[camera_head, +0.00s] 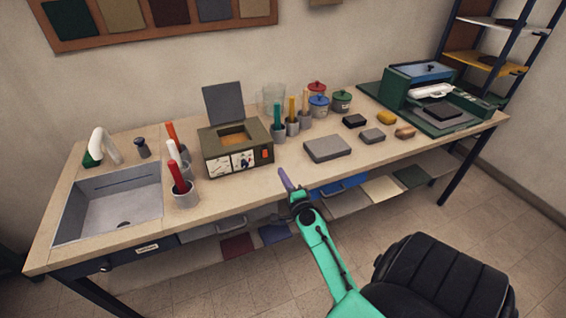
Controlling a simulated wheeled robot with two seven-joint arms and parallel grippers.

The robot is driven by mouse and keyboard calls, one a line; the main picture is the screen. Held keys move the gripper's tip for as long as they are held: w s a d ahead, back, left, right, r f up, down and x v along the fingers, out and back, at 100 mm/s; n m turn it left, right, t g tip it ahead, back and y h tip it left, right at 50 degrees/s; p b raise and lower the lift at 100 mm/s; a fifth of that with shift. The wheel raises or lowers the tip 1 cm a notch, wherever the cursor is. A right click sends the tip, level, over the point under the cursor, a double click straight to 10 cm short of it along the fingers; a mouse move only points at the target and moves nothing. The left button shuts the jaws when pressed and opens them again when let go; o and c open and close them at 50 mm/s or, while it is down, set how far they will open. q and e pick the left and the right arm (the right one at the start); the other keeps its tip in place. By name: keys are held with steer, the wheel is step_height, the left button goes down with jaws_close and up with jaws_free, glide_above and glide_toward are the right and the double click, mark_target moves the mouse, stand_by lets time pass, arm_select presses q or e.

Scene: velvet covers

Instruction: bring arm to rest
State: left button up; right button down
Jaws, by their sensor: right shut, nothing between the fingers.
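My right gripper (286,181) shows at the end of my green arm, in front of the workbench (270,190) near the middle of its front edge. Its fingers are shut with nothing between them. It looks to be at about the height of the bench's front edge; whether it touches the edge cannot be told. My left gripper is not in this view.
A grey block (327,148) lies closest to my right gripper. An olive box with a raised lid (238,148) stands to the left, beside cups of handled tools. A sink (108,205) is at far left, a green machine (432,98) at far right. Shelves hang below.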

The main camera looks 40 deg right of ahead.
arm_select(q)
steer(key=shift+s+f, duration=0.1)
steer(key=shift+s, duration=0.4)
arm_select(e)
steer(key=shift+w+f, duration=0.2)
steer(key=shift+w, duration=0.05)
